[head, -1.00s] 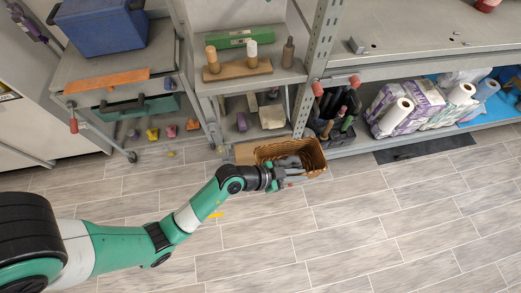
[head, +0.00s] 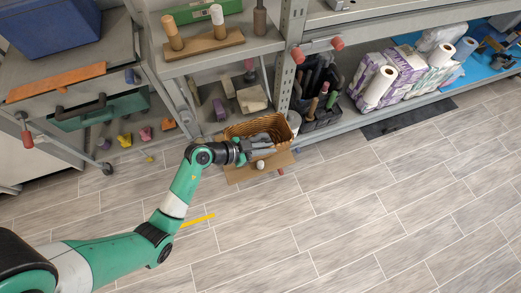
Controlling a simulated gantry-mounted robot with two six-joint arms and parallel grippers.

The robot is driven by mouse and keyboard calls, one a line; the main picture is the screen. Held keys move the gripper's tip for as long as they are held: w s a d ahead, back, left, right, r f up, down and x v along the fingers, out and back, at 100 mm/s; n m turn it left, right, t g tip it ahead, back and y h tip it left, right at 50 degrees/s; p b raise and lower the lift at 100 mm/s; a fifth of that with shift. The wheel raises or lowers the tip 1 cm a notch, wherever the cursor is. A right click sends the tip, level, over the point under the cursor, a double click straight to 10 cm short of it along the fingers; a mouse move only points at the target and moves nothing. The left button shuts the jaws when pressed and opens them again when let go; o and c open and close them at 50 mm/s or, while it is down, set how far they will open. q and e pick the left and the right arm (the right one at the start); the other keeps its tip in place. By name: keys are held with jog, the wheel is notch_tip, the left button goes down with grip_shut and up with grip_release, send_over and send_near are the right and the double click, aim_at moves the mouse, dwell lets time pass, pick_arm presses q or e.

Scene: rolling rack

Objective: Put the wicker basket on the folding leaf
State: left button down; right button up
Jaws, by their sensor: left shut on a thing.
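The brown wicker basket (head: 268,126) is near the middle of the head view, in front of the lower part of the shelving. My left gripper (head: 266,146) is shut on the basket's near side, and the fingers partly hide that wall. A flat tan board, which looks like the folding leaf (head: 237,174), shows below and in front of the basket. The basket overlaps the board in the picture. I cannot tell whether it touches the board or hangs above it. My right gripper is out of view.
A grey rack holds wooden pegs on a board (head: 205,44) above the basket. A dark tool caddy (head: 318,95) stands close on the right. Paper rolls (head: 380,85) sit on the low shelf farther right. The tiled floor (head: 340,220) in front is mostly clear.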

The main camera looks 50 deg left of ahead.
pick_arm(q)
jog(key=shift+a+f+b, duration=0.4)
jog(key=shift+a+f, duration=0.3)
jog(key=shift+f, duration=0.3)
jog(key=shift+a+f, duration=0.2)
jog(key=shift+a, duration=0.15)
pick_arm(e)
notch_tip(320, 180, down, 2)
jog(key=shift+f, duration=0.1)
pick_arm(q)
jog(key=f+b, duration=0.2)
jog(key=f, duration=0.1)
jog(key=f+b, duration=0.1)
jog(key=b, duration=0.1)
jog(key=shift+s+a+f, duration=0.1)
jog(key=shift+a+f, duration=0.05)
jog(key=shift+a, duration=0.25)
jog(key=shift+r, duration=0.2)
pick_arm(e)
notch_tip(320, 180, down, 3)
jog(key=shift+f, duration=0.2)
pick_arm(q)
jog(key=c, duration=1.4)
grip_release()
jog(key=shift+f, duration=0.15)
jog(key=o, duration=0.4)
jog(key=shift+o, duration=0.2)
